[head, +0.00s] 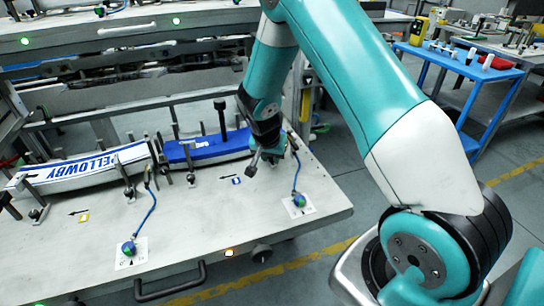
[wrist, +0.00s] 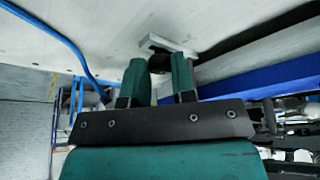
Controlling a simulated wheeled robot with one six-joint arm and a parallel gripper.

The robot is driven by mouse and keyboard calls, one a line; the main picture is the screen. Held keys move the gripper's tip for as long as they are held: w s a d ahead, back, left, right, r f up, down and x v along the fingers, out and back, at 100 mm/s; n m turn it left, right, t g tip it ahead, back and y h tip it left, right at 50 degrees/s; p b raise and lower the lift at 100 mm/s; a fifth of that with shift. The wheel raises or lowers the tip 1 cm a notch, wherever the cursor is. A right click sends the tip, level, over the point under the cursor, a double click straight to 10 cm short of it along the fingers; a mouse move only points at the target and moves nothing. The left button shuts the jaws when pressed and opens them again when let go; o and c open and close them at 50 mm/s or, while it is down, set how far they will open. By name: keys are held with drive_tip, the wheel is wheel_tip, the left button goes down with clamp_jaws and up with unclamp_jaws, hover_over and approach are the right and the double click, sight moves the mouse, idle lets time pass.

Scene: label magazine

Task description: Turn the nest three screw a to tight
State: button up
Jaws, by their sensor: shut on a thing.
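My gripper (head: 273,158) is low over the right part of the bench, at the right end of the blue label stack (head: 205,147). In the wrist view, its two teal fingers (wrist: 160,82) are closed on a dark screw head (wrist: 157,64). The screw stands by a small pale block (wrist: 176,47) on the bench surface. In the head view, my wrist and fingers hide most of this screw. No mark of how far it is turned can be made out.
Blue cables run to knobs on white plates, one at front left (head: 129,249) and one right of my gripper (head: 299,201). A blue cart (head: 462,62) stands at the far right.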

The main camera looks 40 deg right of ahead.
idle(0.3)
drive_tip(key=o, duration=0.9)
drive_tip(key=v, duration=1.7)
drive_tip(key=shift+w+a+r, duration=0.1)
drive_tip(key=shift+a+r, duration=0.1)
drive_tip(key=shift+a, duration=0.05)
